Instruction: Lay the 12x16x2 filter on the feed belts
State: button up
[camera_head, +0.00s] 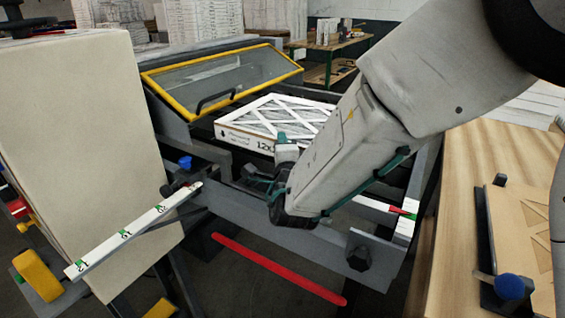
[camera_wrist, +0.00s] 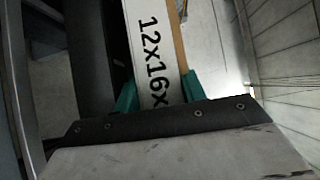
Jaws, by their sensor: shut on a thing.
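The filter (camera_head: 270,118) is a flat white-framed panel with a lattice face. The start of a "12x" label shows on its near edge in the head view. It lies about level over the feed belts (camera_head: 203,128), in front of the yellow-framed guard; I cannot tell whether it rests on them. In the wrist view the filter edge (camera_wrist: 152,50) reads "12x16x" and sits between two green fingertips. My gripper (camera_head: 284,150) is shut on this near edge. My arm hides the filter's right side and part of the belts.
A hinged clear guard with a yellow frame (camera_head: 225,78) stands behind the filter. A grey front rail (camera_head: 300,235) with a ruler strip (camera_head: 135,232) runs before the belts. A large beige panel (camera_head: 85,150) blocks the left. A wooden table (camera_head: 480,160) is at right.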

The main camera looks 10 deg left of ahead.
jog(key=shift+f, duration=2.1)
jog(key=shift+f, duration=0.1)
jog(key=o, duration=1.1)
jog(key=v, duration=1.2)
jog(key=shift+r, duration=0.35)
